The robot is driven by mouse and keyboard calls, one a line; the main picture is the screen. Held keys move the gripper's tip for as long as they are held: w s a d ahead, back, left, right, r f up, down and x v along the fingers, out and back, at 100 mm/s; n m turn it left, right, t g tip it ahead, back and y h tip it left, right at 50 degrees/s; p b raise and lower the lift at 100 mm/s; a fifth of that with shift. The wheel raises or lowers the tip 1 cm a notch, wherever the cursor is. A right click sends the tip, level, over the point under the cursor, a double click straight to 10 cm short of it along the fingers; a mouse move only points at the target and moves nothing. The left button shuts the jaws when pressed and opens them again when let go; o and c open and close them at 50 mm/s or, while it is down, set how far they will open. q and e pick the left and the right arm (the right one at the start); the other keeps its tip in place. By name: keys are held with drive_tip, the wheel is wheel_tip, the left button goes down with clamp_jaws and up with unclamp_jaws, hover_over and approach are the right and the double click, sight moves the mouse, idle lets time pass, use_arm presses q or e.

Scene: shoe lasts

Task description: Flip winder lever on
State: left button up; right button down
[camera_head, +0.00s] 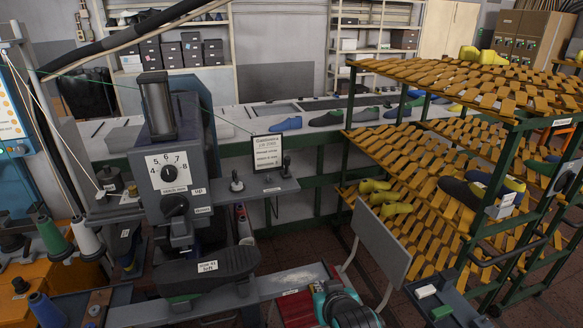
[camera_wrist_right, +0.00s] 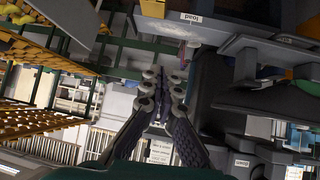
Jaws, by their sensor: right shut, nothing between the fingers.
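Two small dark levers with rounded tops stand on the grey control shelf (camera_head: 262,185) of the machine, the left lever (camera_head: 236,181) and the right lever (camera_head: 286,166). Small labels lie by them, too small to read, so I cannot tell which is the winder lever or its setting. My right gripper (camera_head: 342,306) is at the bottom of the head view, below and in front of the shelf and apart from both levers. In the right wrist view its fingers (camera_wrist_right: 163,84) are together with nothing between them. My left gripper is not in view.
The grey machine (camera_head: 176,150) carries a numbered dial and a black knob. A dark shoe sole form (camera_head: 208,272) sits low in front of it. A sloped slatted rack (camera_head: 430,165) with shoe lasts fills the right. A grey panel (camera_head: 378,240) stands beside my right gripper.

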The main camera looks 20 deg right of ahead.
sight(288, 163)
drive_tip(key=w+r+n+t+y+p, duration=0.1)
drive_tip(key=w+r+t+p, duration=0.4)
drive_tip(key=w+r+t, duration=0.5)
drive_tip(key=w+r+y, duration=0.1)
drive_tip(key=w+r, duration=0.2)
drive_tip(key=w, duration=0.1)
drive_tip(key=shift+d+r+t, duration=0.15)
drive_tip(key=shift+r+t, duration=0.1)
drive_tip(key=shift+t, duration=0.05)
drive_tip(key=x, duration=1.4)
